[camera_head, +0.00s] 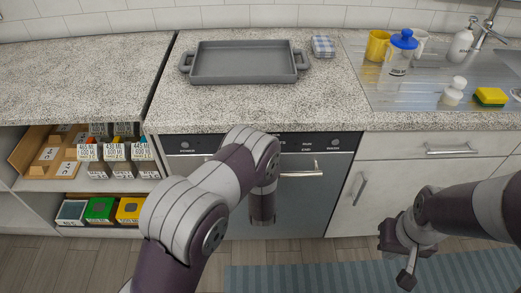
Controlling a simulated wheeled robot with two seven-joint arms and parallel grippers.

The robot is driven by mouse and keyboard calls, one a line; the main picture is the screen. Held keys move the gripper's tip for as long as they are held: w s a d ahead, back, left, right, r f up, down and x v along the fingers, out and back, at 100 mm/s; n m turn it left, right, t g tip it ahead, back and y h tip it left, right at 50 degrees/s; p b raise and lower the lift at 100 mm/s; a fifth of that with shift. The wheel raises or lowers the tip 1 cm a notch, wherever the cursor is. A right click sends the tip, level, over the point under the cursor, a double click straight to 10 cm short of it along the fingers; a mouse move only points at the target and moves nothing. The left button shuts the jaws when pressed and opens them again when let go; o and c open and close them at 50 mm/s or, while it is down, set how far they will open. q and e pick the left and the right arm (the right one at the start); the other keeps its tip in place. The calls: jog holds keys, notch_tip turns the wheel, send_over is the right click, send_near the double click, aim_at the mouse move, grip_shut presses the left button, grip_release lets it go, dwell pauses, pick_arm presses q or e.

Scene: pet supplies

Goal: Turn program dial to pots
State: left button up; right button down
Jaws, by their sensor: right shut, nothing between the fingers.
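The dishwasher (312,200) stands under the counter, with a dark control panel (322,146) along its top and a bar handle. Small printed labels show on the panel, too small to read surely. My left arm crosses in front of the panel's middle, and no program dial can be made out; that part is hidden. My left gripper is not visible; its forearm points down and away in front of the dishwasher door. My right gripper (405,278) is shut and empty, low at the right in front of the white cabinet, apart from the dishwasher.
A grey tray (245,62) and a folded cloth (323,46) lie on the counter above. Cups, bottles and a yellow sponge (490,97) stand by the sink at right. Open shelves (36,187) with boxes are at left. A striped rug (300,279) covers the floor.

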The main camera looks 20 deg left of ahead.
dwell(0.5)
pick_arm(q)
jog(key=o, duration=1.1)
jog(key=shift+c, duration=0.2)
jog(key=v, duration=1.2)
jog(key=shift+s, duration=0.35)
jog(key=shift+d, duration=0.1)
